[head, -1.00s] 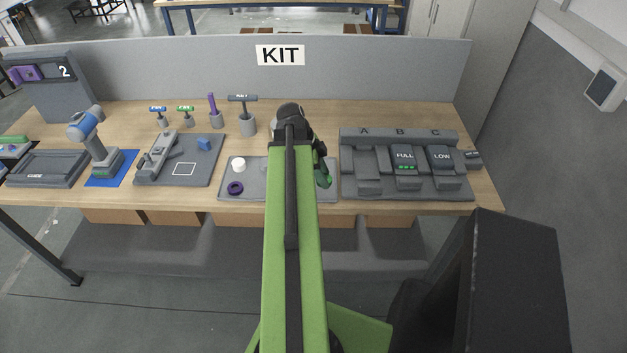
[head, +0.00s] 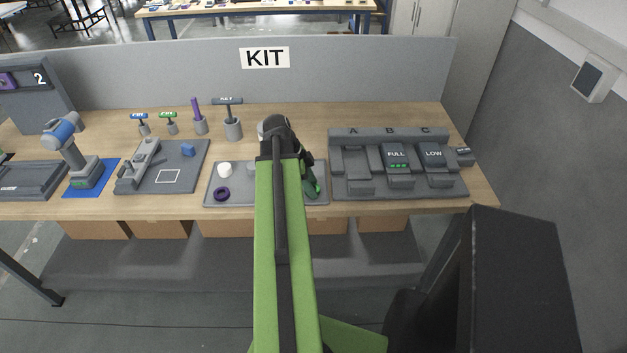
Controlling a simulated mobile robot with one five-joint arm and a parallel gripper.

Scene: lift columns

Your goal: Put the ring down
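My gripper (head: 311,186) is over the right part of the tray, at the far end of my green arm. Only a dark and green part shows there, and my arm hides most of the tray's middle. I cannot tell whether the fingers are open or shut, or whether they hold a ring.
Right of the tray is a grey unit (head: 398,183) marked A, B, C, with FULL and LOW labels. Left are a plate with a blue block (head: 188,150) and a blue-headed device (head: 62,130). Upright tools (head: 233,128) stand behind. A grey panel marked KIT (head: 350,80) closes the back.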

